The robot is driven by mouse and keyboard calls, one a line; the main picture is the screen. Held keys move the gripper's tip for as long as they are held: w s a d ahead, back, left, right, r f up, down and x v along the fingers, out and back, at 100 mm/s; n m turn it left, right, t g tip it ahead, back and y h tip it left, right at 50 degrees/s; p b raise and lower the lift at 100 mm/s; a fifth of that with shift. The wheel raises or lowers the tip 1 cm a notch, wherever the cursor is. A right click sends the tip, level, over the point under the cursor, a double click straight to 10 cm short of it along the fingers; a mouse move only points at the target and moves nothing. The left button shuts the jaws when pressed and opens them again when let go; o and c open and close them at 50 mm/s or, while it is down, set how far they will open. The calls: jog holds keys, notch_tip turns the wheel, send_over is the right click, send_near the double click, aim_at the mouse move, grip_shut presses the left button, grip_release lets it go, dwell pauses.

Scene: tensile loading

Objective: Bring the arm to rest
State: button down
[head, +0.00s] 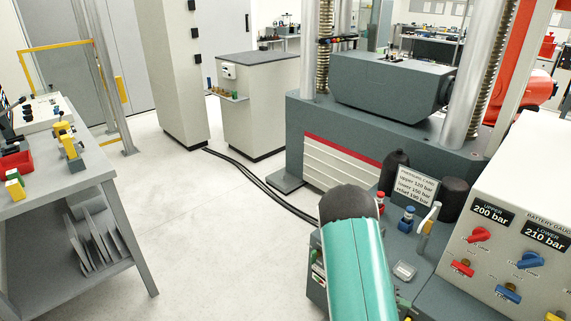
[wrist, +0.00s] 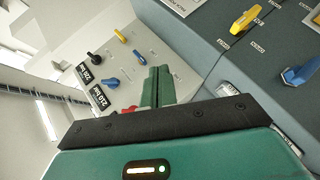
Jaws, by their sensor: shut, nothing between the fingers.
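My gripper (wrist: 158,80) shows in the wrist view as two green fingers pressed together, with nothing between them. It points toward a light control panel (wrist: 130,50) with knobs and pressure readouts; I cannot tell how near the fingertips are to it. In the head view my teal arm rises from the bottom edge in front of the grey console, and my gripper cannot be made out there. The same control panel (head: 510,265) stands at the right of the head view, with readouts of 200 bar and 210 bar.
A pressure card (head: 416,186), a red-topped valve (head: 380,201) and a blue valve (head: 408,217) stand on the console close to my arm. The testing machine (head: 400,85) is behind. A workbench (head: 60,165) is at left. The floor (head: 190,220) between is clear except for dark cables (head: 262,185).

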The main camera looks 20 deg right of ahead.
jog(key=a+r+n+t+y, duration=0.1)
jog(key=a+r+t+y, duration=0.15)
jog(key=a+r, duration=0.75)
jog(key=a+r+t+y, duration=0.1)
jog(key=a+r+y, duration=0.35)
jog(key=r, duration=0.85)
jog(key=s+a+r+n+t+y, duration=0.2)
jog(key=s+a+r+n+t, duration=0.1)
jog(key=a+r, duration=0.4)
jog(key=s+a+r+n+t+y, duration=0.3)
jog(key=s+a+r, duration=0.3)
jog(key=a, duration=0.7)
jog(key=shift+s+r+n+t, duration=0.35)
jog(key=shift+r+n, duration=0.15)
jog(key=shift+r, duration=0.3)
jog(key=shift+d, duration=0.25)
